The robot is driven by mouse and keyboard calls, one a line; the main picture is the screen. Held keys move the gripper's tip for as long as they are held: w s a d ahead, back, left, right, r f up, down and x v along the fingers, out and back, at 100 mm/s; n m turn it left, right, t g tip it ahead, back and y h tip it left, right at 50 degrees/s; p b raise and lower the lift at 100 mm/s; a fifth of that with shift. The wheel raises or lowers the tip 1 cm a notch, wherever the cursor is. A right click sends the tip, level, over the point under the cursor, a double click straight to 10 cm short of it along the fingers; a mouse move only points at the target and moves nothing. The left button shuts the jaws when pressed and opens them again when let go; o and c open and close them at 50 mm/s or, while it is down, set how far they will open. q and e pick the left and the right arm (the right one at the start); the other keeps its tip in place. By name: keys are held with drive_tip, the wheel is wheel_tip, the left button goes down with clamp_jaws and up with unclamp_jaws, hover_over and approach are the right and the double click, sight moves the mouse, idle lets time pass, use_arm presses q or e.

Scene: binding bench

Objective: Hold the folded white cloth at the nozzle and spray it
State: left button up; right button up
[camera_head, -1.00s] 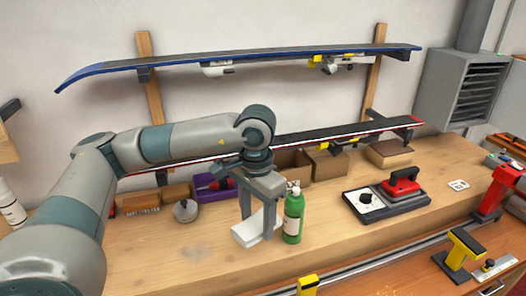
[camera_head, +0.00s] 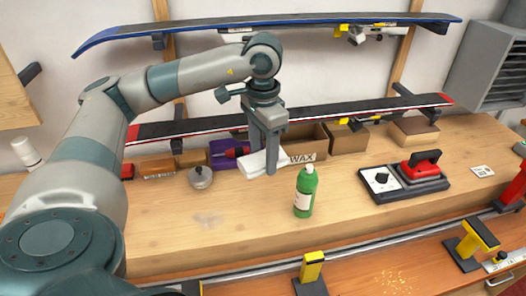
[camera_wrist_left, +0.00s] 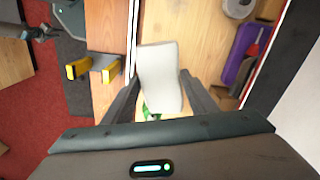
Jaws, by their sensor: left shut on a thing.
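The folded white cloth (camera_head: 252,165) is held in my left gripper (camera_head: 271,160), which is shut on it. In the head view the cloth appears up and left of the green spray bottle (camera_head: 303,195), with a visible gap between them. The bottle stands upright on the bench, with its top clear of the gripper. In the left wrist view the cloth (camera_wrist_left: 160,72) sticks out between the two fingers (camera_wrist_left: 160,100). A bit of the green bottle (camera_wrist_left: 150,110) shows below it there, mostly hidden.
Behind the cloth stand a cardboard box marked WAX (camera_head: 303,152) and a purple bin (camera_head: 222,150). A round-lidded tin (camera_head: 201,177) sits to the left. A red iron (camera_head: 422,165) on its base is to the right. The front middle of the wooden bench (camera_head: 200,235) is clear.

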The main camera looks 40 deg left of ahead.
use_arm(q)
drive_tip(key=shift+f+b, duration=0.55)
drive_tip(key=shift+f, duration=1.5)
use_arm(e)
drive_tip(key=shift+f, duration=0.65)
drive_tip(key=shift+c, duration=0.7)
